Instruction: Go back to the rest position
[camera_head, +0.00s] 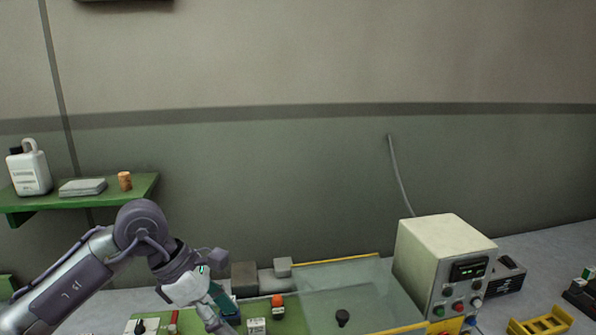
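My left gripper (218,312) hangs low at the end of my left arm, which comes in from the left. It points down and to the right over the worktop, near small blocks. Its fingertips are small and partly cut off by the bottom edge, so I cannot tell whether it is open or shut. My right gripper is not in view. A brown cork stopper (124,181) stands upright on the green wall shelf (112,195), above and left of my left gripper. A dark round knob or stopper (342,317) is on the clear glassy panel (350,300).
A cream control box (440,262) with buttons stands right of the panel, a black box (505,275) behind it. A yellow rack (540,322) is at the lower right. A white jug (29,170) and a grey flat box (82,187) share the shelf. An orange-topped piece (277,305) is near my gripper.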

